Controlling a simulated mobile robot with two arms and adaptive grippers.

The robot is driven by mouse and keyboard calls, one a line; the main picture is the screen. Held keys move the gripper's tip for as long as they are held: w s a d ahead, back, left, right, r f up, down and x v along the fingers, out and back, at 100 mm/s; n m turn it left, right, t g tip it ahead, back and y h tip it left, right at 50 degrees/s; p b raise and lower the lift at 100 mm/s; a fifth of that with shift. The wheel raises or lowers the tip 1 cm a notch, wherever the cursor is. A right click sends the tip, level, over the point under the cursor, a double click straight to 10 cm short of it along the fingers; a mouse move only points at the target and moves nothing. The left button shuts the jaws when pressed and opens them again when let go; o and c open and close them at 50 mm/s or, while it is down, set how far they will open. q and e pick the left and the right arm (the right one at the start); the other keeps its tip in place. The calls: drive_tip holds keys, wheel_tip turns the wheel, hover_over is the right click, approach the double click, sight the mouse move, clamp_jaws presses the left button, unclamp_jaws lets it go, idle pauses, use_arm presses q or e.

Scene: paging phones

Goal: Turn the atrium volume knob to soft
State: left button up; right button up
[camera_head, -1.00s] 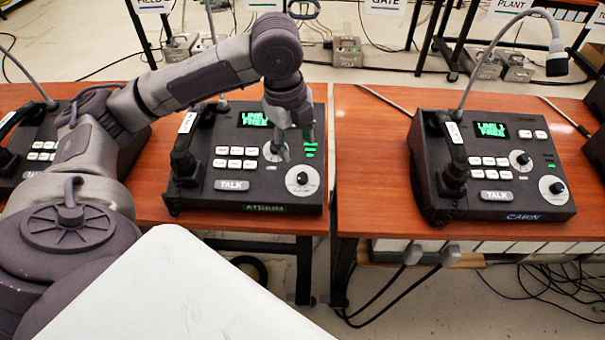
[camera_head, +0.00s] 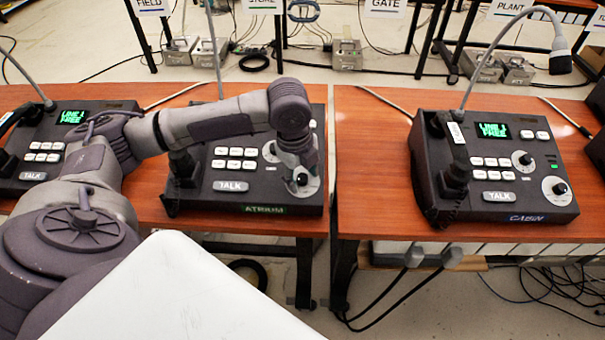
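The atrium phone (camera_head: 225,200) is a dark desk console on the left table, with a green-marked "ATRIUM" label (camera_head: 265,209) on its front edge. Its volume knob sits on a pale round dial (camera_head: 306,191) at the console's lower right. My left gripper (camera_head: 301,182) points down at this dial and covers the knob. Its fingers are around or right over the knob; I cannot tell whether they are closed on it. My arm hides the console's screen and part of the upper dial (camera_head: 270,151). My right gripper is not in view.
The cabin phone (camera_head: 520,205) stands on the right table (camera_head: 375,215), across a narrow gap. Another phone (camera_head: 50,145) is at the left, partly behind my arm. The atrium handset (camera_head: 184,165) and white TALK button (camera_head: 230,186) lie left of the gripper.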

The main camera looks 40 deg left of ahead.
use_arm(q)
clamp_jaws()
drive_tip(key=shift+r+p, duration=0.15)
drive_tip(key=shift+p, duration=0.45)
drive_tip(key=n+t+p, duration=0.1)
drive_tip(key=n+p, duration=0.5)
drive_tip(key=p, duration=0.2)
drive_tip(key=n+t+p, duration=0.1)
drive_tip(key=n+p, duration=0.5)
drive_tip(key=p, duration=0.2)
drive_tip(key=shift+s+r, duration=0.1)
drive_tip(key=shift+f+n+y+p, duration=0.2)
drive_tip(key=shift+n+y+p, duration=0.1)
drive_tip(key=shift+n+p, duration=1.6)
drive_tip(key=shift+t, duration=0.3)
drive_tip(key=shift+o, duration=0.4)
unclamp_jaws()
